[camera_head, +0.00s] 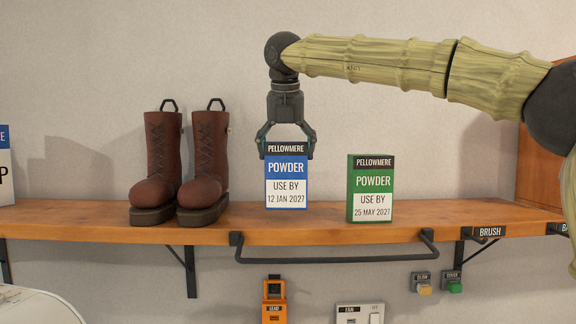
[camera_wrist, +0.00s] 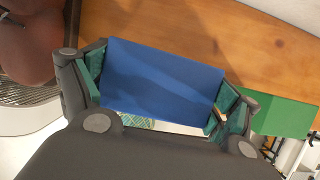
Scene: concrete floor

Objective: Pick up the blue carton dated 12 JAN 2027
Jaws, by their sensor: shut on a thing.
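The blue carton (camera_head: 286,174) reads PELLOWMERE POWDER, USE BY 12 JAN 2027. It is upright at the wooden shelf, between the boots and a green carton. My gripper (camera_head: 286,148) comes down from above and is shut on the carton's upper sides. In the wrist view the blue top of the carton (camera_wrist: 162,78) lies between the two green-padded fingers (camera_wrist: 160,92). The carton's bottom edge appears at or just above the shelf surface; I cannot tell whether it touches. The green carton (camera_head: 371,182) stands to the right, dated 25 MAY 2027, apart from my gripper.
The wooden shelf (camera_head: 110,219) has a dark rail (camera_head: 334,259) along its front. Brown boots (camera_head: 162,162) stand to the left. A partly visible carton (camera_head: 5,180) is at the far left. A BRUSH label (camera_head: 489,232) hangs at right. Shelf space between the boots and blue carton is clear.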

